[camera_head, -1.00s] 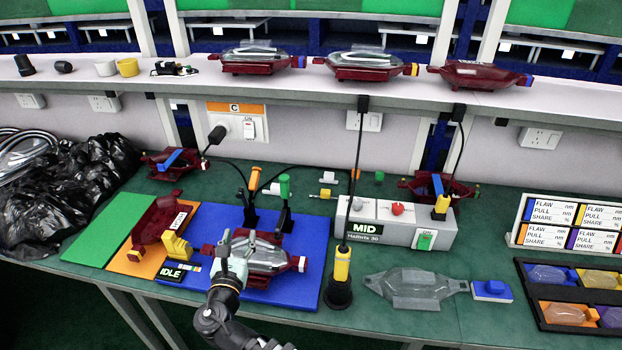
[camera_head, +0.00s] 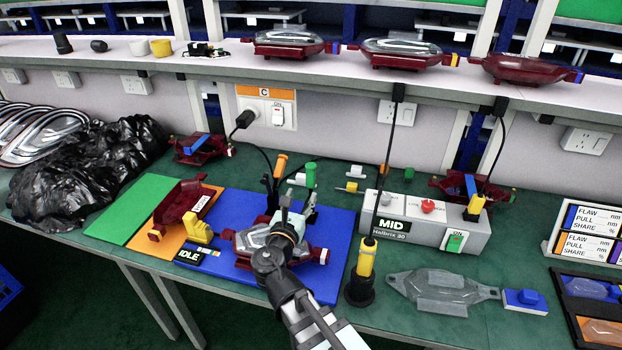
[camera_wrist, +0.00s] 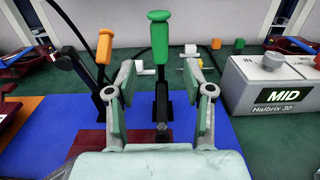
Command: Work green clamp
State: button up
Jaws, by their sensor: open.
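The green clamp (camera_head: 311,176) has a green handle on a black lever and stands upright at the back right of the blue mat (camera_head: 342,232). In the wrist view its green handle (camera_wrist: 159,36) stands straight ahead, between and beyond my open fingers. My gripper (camera_head: 287,212) is over the dark red tail lamp (camera_head: 318,254) on the mat, just in front of the clamp. In the wrist view my gripper (camera_wrist: 160,98) is open and empty. I see no contact between the fingers and the clamp.
An orange-handled clamp (camera_head: 280,166) stands left of the green one. The grey MID box (camera_head: 440,232) is to the right, and a yellow-and-black tool (camera_head: 364,272) stands in front of it. A yellow block and IDLE sign (camera_head: 190,255) lie left of the lamp.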

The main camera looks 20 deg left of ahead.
aim_at(310, 178)
jog(key=w, duration=0.7)
jog(key=w+p, duration=0.1)
jog(key=w, duration=0.2)
jog(key=shift+w+a, duration=0.15)
jog(key=shift+a, duration=0.2)
grip_shut()
